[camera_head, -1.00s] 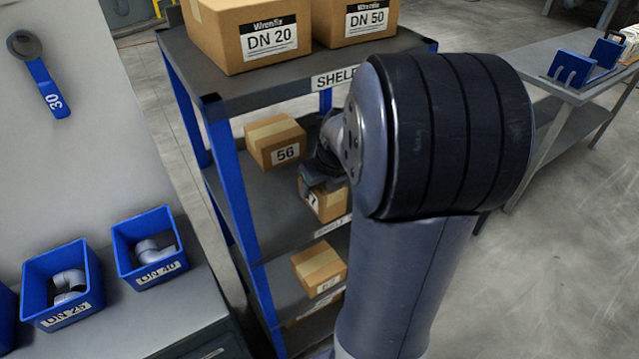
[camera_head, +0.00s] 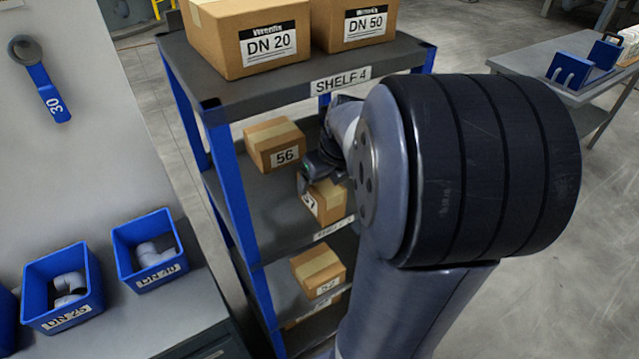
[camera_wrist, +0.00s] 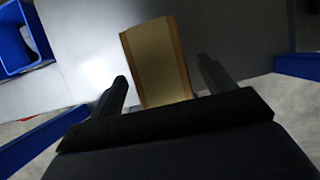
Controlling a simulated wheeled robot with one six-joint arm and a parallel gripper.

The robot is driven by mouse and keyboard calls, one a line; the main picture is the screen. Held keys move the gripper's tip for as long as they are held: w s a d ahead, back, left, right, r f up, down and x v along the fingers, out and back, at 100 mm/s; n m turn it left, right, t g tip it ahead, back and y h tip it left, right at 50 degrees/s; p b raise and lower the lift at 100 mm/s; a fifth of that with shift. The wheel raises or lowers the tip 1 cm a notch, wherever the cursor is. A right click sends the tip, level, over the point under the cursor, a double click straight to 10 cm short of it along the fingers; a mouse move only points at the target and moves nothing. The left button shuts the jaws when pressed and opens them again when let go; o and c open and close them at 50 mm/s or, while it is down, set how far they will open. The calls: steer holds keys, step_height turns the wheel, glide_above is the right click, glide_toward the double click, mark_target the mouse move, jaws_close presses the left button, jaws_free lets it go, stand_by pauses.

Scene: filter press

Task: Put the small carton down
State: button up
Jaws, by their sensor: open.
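The small carton (camera_head: 326,201), with a label that looks like 57, stands on the shelf board below the top one, near its front edge. In the wrist view the carton (camera_wrist: 157,62) lies between and just beyond the two fingers, with a gap on each side. My gripper (camera_wrist: 166,82) is open and holds nothing. In the head view my gripper (camera_head: 312,180) is at the carton's upper left, and my arm hides part of the carton and the shelf behind it.
Carton 56 (camera_head: 274,144) stands to the left on the same board. Another small carton (camera_head: 318,270) is on the board below. Large DN 20 (camera_head: 250,35) and DN 50 (camera_head: 355,22) boxes fill the top. A shelf post (camera_head: 232,185) rises at the left; blue bins (camera_head: 150,250) stand on the bench.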

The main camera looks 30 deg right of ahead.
steer(key=v, duration=0.7)
steer(key=shift+s+r+p, duration=0.15)
steer(key=shift+r+p, duration=0.2)
